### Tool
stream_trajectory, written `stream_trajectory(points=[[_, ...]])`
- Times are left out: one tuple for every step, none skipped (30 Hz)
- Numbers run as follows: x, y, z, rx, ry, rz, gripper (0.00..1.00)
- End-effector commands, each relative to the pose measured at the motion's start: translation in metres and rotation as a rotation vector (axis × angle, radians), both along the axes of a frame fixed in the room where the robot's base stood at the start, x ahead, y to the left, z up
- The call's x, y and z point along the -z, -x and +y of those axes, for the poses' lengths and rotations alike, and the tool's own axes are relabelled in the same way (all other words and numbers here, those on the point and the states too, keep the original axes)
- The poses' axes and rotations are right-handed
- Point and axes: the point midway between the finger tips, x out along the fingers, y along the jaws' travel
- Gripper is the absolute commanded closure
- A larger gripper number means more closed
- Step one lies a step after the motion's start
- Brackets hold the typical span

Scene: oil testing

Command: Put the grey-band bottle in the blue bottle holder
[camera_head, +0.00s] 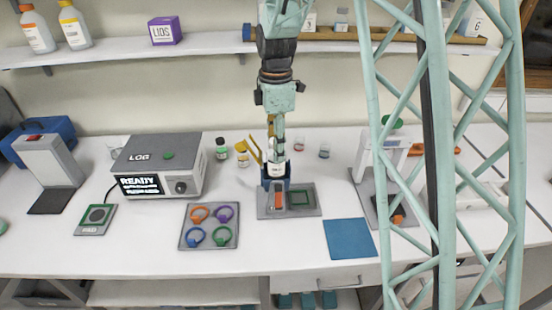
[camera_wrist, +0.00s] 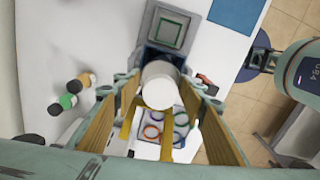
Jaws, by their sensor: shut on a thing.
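My gripper (camera_head: 277,155) points down over the grey plate and is shut on a white bottle (camera_head: 277,172). In the wrist view the bottle's round white top (camera_wrist: 160,84) sits between the fingers (camera_wrist: 162,92); its grey band cannot be made out. The dark blue bottle holder (camera_head: 275,184) stands at the back left of the plate (camera_head: 308,211). The bottle is over the holder's opening, and its lower end seems inside or just at the rim. In the wrist view the holder (camera_wrist: 151,52) shows behind the bottle, and the bottle's base is hidden.
Several coloured rings lie on a tray (camera_head: 209,226) at the front left. A grey box (camera_head: 160,165) stands further left. A blue mat (camera_head: 350,239) lies front right. Lattice bars cover the right side.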

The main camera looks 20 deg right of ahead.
Motion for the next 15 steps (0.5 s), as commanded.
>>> stream_trajectory(points=[[-0.001,0.000,0.000,0.000,0.000,-0.001,0.86],[-0.001,0.000,0.000,0.000,0.000,-0.001,0.86],[-0.001,0.000,0.000,0.000,0.000,-0.001,0.86],[-0.001,0.000,0.000,0.000,0.000,-0.001,0.86],[-0.001,0.000,0.000,0.000,0.000,-0.001,0.86],[-0.001,0.000,0.000,0.000,0.000,-0.001,0.86],[0.000,0.000,0.000,0.000,0.000,-0.001,0.86],[0.000,0.000,0.000,0.000,0.000,-0.001,0.86],[0.001,0.000,0.000,0.000,0.000,0.000,0.86],[0.002,0.000,0.000,0.000,0.000,0.000,0.86],[0.004,0.000,0.000,0.000,0.000,0.000,0.86],[0.007,0.000,0.000,0.000,0.000,0.000,0.86],[0.009,0.000,0.000,0.000,0.000,0.000,0.86],[0.012,0.000,0.000,0.000,0.000,0.001,0.86],[0.016,0.001,0.000,0.000,0.000,0.002,0.86]])
